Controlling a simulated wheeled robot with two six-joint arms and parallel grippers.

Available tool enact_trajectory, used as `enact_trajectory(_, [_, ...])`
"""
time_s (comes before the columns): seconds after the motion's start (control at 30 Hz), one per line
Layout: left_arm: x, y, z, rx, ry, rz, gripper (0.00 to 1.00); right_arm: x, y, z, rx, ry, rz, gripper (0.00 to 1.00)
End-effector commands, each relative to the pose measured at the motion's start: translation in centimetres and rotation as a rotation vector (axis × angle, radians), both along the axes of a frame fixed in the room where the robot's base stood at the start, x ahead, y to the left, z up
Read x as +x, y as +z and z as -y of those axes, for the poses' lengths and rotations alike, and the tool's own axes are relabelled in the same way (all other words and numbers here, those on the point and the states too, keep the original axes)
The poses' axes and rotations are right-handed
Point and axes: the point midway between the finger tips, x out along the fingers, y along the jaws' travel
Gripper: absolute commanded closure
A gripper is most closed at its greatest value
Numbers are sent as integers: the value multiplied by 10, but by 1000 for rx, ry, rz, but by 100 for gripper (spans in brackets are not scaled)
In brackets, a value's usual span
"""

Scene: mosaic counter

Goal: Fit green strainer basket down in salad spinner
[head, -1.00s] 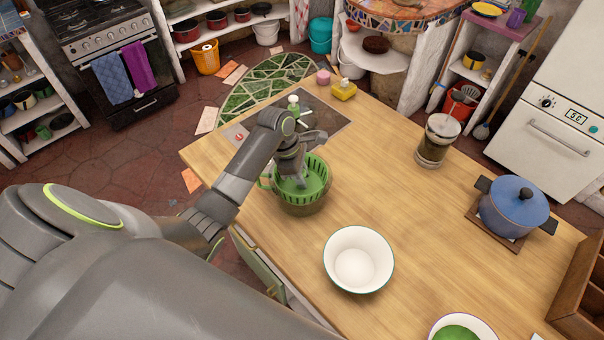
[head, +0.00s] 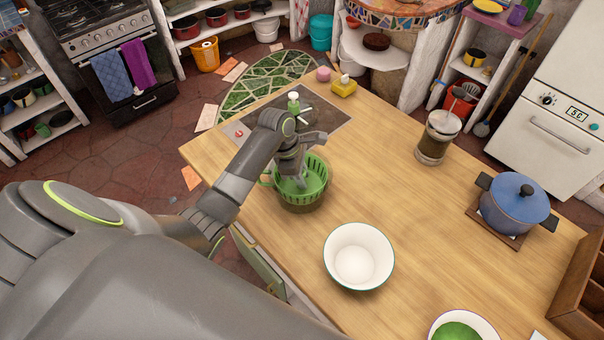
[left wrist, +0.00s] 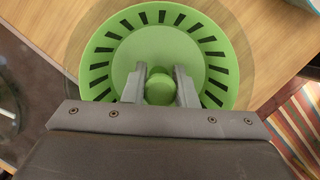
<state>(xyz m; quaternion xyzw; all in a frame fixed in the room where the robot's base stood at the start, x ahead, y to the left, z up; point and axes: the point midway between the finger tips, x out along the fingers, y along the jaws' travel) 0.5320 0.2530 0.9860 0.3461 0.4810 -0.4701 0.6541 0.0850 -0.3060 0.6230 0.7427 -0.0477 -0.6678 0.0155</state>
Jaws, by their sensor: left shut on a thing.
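The green strainer basket (head: 318,180) is a slotted round tub near the left edge of the wooden counter. My left gripper (head: 296,178) points down into it. In the left wrist view the gripper (left wrist: 160,92) is shut on the green knob in the middle of the basket (left wrist: 205,75). The salad spinner (head: 302,207) is a see-through bowl around the basket's lower part; its clear edge also shows around the basket in the left wrist view. The basket's upper wall shows above the bowl. I cannot tell whether its bottom touches the bowl. My right gripper is out of view.
A white bowl (head: 342,278) stands in front and right of the spinner. The middle counter is clear.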

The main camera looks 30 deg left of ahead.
Motion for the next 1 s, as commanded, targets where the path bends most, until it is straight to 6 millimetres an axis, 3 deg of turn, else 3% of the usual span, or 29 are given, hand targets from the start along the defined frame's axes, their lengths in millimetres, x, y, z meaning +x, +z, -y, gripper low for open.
enact_trajectory(1.0, [0,-16,0,0,0,0,100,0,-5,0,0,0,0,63])
